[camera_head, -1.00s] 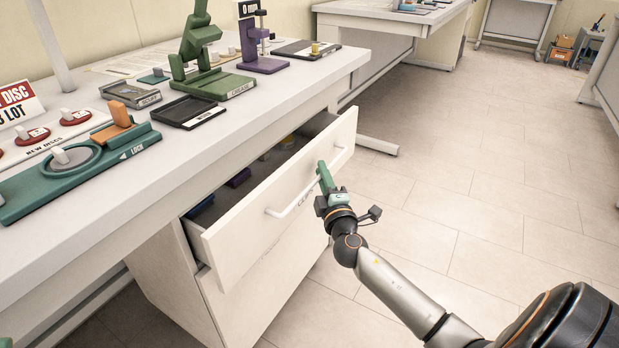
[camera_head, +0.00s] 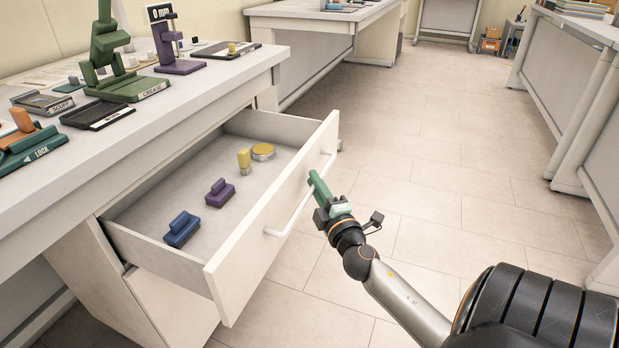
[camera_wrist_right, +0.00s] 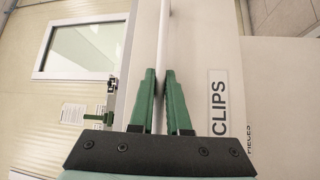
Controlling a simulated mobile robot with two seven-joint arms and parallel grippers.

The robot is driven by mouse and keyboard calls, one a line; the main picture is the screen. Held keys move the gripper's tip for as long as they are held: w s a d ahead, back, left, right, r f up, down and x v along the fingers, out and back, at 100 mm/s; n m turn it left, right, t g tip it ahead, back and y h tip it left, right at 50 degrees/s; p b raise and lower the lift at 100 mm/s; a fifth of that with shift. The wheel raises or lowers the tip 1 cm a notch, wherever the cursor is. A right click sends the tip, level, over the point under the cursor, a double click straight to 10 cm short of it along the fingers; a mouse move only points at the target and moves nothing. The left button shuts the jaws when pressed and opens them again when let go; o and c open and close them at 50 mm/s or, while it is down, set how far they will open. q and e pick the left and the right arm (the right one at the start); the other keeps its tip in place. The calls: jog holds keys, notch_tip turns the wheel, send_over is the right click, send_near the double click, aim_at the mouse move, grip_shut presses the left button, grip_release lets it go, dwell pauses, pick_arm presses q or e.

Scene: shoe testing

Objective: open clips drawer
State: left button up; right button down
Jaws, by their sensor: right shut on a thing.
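The clips drawer (camera_head: 260,225) is pulled well out from under the white bench in the head view. Its inside shows a blue piece (camera_head: 181,230), a purple piece (camera_head: 219,193), a yellow upright piece (camera_head: 244,160) and a round yellow disc (camera_head: 263,151). My right gripper (camera_head: 314,180) is shut on the drawer's handle (camera_head: 290,215), near its far end. In the right wrist view the green fingers (camera_wrist_right: 159,100) close around the handle bar (camera_wrist_right: 163,40), beside the "CLIPS" label (camera_wrist_right: 218,102). My left gripper is not in view.
The bench top (camera_head: 200,105) carries a green "CREASE" device (camera_head: 112,70), a purple stand (camera_head: 178,50) and dark trays (camera_head: 97,114). A closed lower front (camera_head: 165,305) sits below the drawer. The tiled floor (camera_head: 430,150) to the right is clear.

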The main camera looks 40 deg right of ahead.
jog(key=shift+s, duration=0.15)
jog(key=c, duration=0.9)
grip_release()
jog(key=shift+s, duration=0.1)
jog(key=b+v, duration=0.4)
jog(key=v, duration=0.8)
jog(key=shift+s+a, duration=0.1)
jog(key=shift+f, duration=0.1)
